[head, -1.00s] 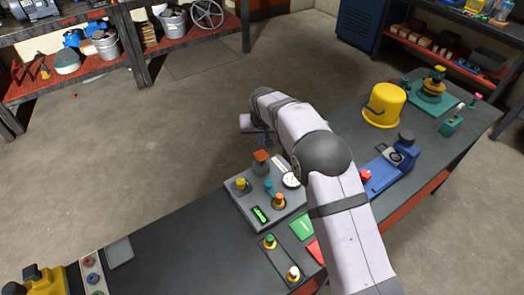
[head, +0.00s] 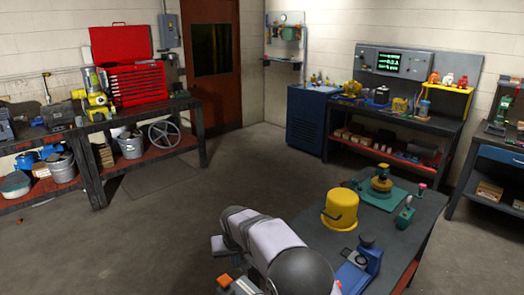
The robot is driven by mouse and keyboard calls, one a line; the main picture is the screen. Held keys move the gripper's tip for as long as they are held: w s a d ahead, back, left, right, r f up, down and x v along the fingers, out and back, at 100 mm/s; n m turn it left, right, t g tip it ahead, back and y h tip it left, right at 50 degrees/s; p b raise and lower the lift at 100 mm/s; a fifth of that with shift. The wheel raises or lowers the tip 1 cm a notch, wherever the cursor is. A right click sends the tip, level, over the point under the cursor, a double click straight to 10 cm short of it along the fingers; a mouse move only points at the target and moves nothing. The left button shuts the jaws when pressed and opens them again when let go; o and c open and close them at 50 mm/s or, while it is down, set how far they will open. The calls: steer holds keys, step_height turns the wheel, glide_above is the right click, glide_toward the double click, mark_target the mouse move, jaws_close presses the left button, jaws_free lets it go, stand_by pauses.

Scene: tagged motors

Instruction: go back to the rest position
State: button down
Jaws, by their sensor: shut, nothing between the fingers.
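My arm (head: 268,243) reaches up from the bottom edge in the head view, with its grey-white links and a dark round elbow cap. My gripper (head: 232,264) is at the far end, below the grey wrist piece (head: 221,245), and mostly hidden by my arm. What shows of it is small and dark. It is shut, with nothing held. It is close to the orange-topped part (head: 225,282) at the bottom edge; I cannot tell how far above or beside it.
A yellow bucket-like cover (head: 341,209), a green-based fixture (head: 381,190) and a blue device (head: 361,262) stand on the dark bench (head: 412,222), right of my arm. Shelves and a blue cabinet (head: 312,120) line the far walls. The floor between is clear.

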steer(key=s+d+r+g, duration=0.1)
steer(key=s+d+r, duration=0.2)
steer(key=s+d, duration=0.6)
steer(key=s+d+f+m+g, duration=0.1)
steer(key=s+d, duration=0.6)
steer(key=s, duration=0.5)
steer(key=s+d+f+m+g, duration=0.1)
steer(key=s+d+g, duration=0.1)
steer(key=s+d, duration=0.6)
steer(key=s, duration=0.5)
steer(key=shift+s+d+m+h, duration=0.15)
steer(key=shift+m+h, duration=0.15)
steer(key=shift+h, duration=0.1)
stand_by(0.8)
